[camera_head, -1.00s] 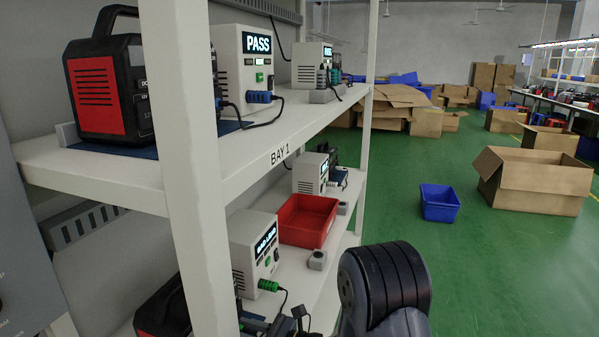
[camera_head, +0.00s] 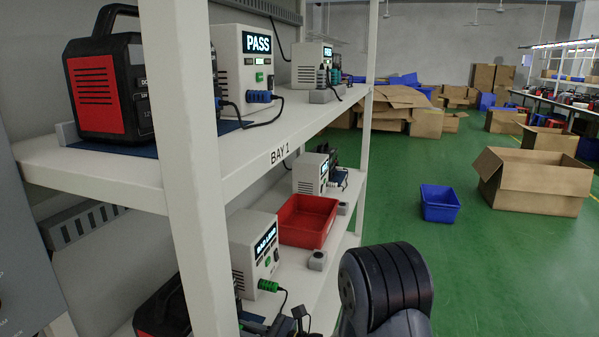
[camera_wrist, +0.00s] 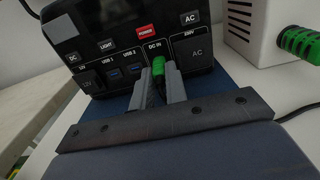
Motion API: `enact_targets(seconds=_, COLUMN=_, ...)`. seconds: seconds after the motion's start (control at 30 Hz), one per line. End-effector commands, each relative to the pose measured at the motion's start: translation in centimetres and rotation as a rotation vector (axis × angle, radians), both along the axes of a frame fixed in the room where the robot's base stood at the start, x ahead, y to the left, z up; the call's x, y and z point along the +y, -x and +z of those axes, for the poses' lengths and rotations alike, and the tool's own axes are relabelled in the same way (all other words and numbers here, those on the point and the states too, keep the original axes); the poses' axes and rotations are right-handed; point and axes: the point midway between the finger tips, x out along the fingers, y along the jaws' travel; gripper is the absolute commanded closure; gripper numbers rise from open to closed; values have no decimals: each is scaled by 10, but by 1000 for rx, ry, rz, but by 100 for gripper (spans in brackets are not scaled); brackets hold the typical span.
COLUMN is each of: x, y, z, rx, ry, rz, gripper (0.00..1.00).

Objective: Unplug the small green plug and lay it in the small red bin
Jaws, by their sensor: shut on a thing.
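The small green plug (camera_wrist: 158,66) is at the DC IN socket on the front of a black power station (camera_wrist: 125,35) in the wrist view. My gripper (camera_wrist: 160,70) is shut on it, one grey finger on each side. The plug's tip is hidden, so I cannot tell whether it is fully seated. The red bin (camera_head: 300,237) stands on the lower shelf in the head view, behind the white tester box, and looks empty. My gripper cannot be made out clearly in the head view.
A white tester box (camera_head: 254,254) has a larger green connector (camera_head: 268,286) with a dark cable; this connector also shows in the wrist view (camera_wrist: 298,43). A shelf post (camera_head: 195,170) and the upper shelf (camera_head: 110,182) stand close. A small grey block (camera_head: 317,261) sits beside the bin.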

Motion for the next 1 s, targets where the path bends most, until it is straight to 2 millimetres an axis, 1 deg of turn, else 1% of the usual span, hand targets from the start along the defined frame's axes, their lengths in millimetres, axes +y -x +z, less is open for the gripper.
enact_targets(seconds=0.47, x=-3, y=1, z=0, rx=0, ry=0, rz=0, gripper=100)
enact_targets(seconds=1.0, x=-24, y=8, z=0, rx=0, ry=0, rz=-1, gripper=100)
